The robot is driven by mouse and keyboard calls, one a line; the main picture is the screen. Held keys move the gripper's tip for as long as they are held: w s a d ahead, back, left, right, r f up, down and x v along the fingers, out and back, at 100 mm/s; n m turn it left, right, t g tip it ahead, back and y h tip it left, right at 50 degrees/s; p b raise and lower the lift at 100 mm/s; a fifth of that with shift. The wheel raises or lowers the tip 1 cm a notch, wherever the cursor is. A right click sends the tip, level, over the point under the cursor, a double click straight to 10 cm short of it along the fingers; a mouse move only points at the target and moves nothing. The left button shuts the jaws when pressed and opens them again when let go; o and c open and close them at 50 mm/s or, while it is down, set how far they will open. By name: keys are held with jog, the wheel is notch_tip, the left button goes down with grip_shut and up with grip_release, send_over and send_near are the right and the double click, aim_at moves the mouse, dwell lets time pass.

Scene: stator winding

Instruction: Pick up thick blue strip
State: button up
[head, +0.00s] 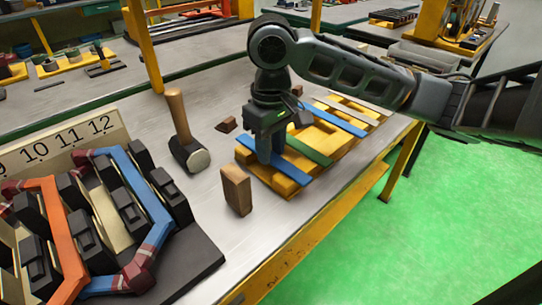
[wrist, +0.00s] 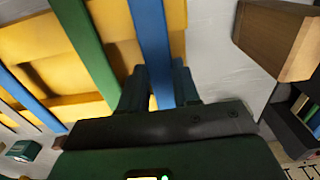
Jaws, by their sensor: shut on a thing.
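The thick blue strip (head: 290,168) lies nearest among several strips across a yellow rack (head: 253,178) on the table. In the wrist view the blue strip (wrist: 150,38) runs down between my fingers. My gripper (head: 271,152) points down over the strip and is shut on it; its fingers (wrist: 159,88) stand one on each side. The strip's part between the fingers is partly hidden. Whether it is lifted off the rack cannot be told.
A green strip (head: 306,142) and a second blue strip (head: 337,117) lie behind it on the rack. A wooden block (head: 237,191) stands at the front left, and a mallet (head: 184,138) farther left. A stator with blue and orange coils (head: 146,190) fills the left.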

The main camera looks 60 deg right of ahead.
grip_shut()
jog(key=shift+r, duration=0.5)
jog(key=r, duration=0.2)
jog(key=d+r, duration=0.1)
jog(key=shift+s+d+r, duration=0.1)
jog(key=shift+s+r, duration=0.05)
jog(key=shift+r, duration=0.25)
jog(key=s+d+r, duration=0.3)
jog(key=d+r, duration=0.3)
jog(key=d, duration=0.4)
jog(key=shift+s, duration=0.3)
jog(key=shift+r, duration=0.1)
